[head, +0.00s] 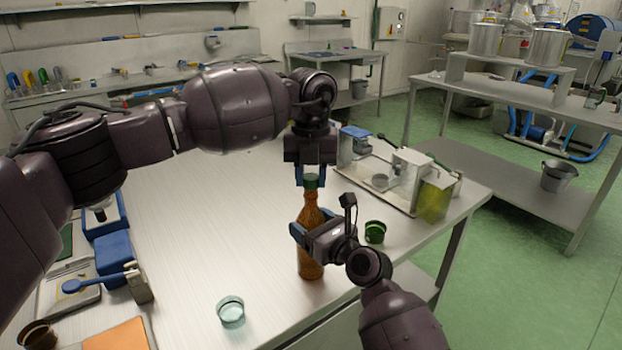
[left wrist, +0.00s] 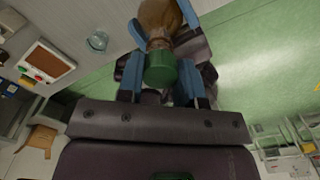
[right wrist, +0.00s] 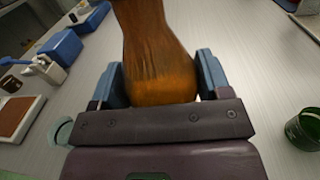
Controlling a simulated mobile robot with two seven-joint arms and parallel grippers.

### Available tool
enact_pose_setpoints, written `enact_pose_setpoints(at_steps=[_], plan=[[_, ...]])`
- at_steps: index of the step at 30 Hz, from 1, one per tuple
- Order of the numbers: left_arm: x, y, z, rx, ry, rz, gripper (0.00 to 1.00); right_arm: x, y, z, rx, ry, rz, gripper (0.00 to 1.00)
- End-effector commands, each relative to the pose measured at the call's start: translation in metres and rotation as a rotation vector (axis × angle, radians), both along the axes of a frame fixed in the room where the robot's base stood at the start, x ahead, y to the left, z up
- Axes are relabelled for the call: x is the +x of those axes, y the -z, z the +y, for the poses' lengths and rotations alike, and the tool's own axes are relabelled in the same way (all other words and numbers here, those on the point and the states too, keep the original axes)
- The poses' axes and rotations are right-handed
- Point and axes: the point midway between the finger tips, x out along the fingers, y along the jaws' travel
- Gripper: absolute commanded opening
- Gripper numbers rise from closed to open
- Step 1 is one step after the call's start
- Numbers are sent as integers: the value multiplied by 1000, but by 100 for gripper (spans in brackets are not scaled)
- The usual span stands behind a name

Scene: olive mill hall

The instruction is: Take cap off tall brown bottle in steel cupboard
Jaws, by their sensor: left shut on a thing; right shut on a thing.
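The tall brown bottle (head: 310,212) is upright at the near right part of the steel table, not in a cupboard; I cannot tell whether its base touches the top. Its green cap (left wrist: 161,69) is on the neck. My left gripper (head: 311,178) comes from above and is shut on the cap, one blue finger on each side. My right gripper (head: 312,238) is shut around the bottle's body, which also fills the middle of the right wrist view (right wrist: 157,50). The bottle's middle is partly hidden by this gripper.
A glass dish (head: 231,311) stands near the table's front edge. A green cup (head: 375,232) is right of the bottle. A tray with boxes (head: 378,190) lies behind. Blue containers (head: 113,257) stand at the left. The table's middle is clear.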

Motion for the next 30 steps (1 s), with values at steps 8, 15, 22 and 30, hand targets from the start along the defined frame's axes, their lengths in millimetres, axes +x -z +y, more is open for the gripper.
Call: enact_pose_setpoints(at_steps=[8,15,22,30], plan=[[0,-5,0,0,0,1,5,0,0,0,-1,0,1,4],[0,-5,0,0,0,0,5,0,0,0,-1,0,1,4],[0,-23,0,-2,0,-1,5,0,0,0,-1,0,1,4],[0,-45,0,-1,0,1,5,0,0,0,-1,0,1,4]])
